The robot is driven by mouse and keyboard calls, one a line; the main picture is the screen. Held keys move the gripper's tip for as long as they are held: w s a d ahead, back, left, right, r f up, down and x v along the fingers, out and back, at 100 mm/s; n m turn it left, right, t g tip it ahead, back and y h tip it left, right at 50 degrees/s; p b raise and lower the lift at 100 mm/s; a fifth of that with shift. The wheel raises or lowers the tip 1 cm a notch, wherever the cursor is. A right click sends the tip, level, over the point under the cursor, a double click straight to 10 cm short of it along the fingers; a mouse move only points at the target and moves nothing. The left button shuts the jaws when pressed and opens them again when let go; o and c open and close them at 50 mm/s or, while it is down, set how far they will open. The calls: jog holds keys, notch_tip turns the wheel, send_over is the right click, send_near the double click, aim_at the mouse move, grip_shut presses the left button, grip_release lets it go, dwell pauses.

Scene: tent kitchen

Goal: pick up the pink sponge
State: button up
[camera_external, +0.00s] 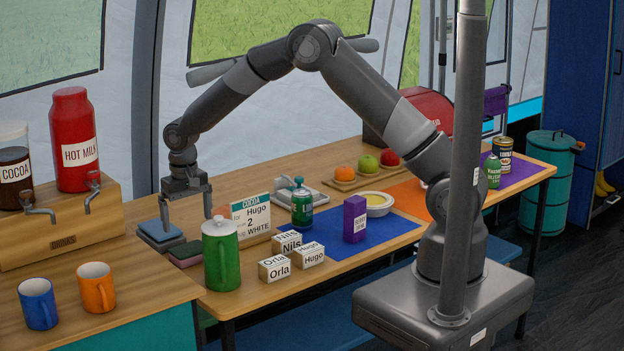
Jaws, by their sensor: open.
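My gripper (187,208) points down with its fingers apart and nothing seen between them. It is above the left part of the table, over two small flat sponge-like pads. The nearer pad (186,252) has a dark greenish top and a dull pinkish-brown side; it lies behind the green jug. The other pad (159,231) has a blue top and lies farther left and back. No plainly pink sponge shows; the nearer pad may be it, but I cannot tell for sure. I cannot tell the gripper's exact height above the pads.
A green jug (220,255) stands just in front of the nearer pad. A cocoa order card (251,218) stands to the right. Several name blocks (275,268) lie in front. The wooden dispenser stand (62,226) is at left, with an orange mug (94,290) and a blue mug (38,304) before it.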

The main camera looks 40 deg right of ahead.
aim_at(189, 248)
notch_tip(189, 248, down, 9)
jog(key=shift+w+f, duration=0.15)
jog(key=c, duration=0.8)
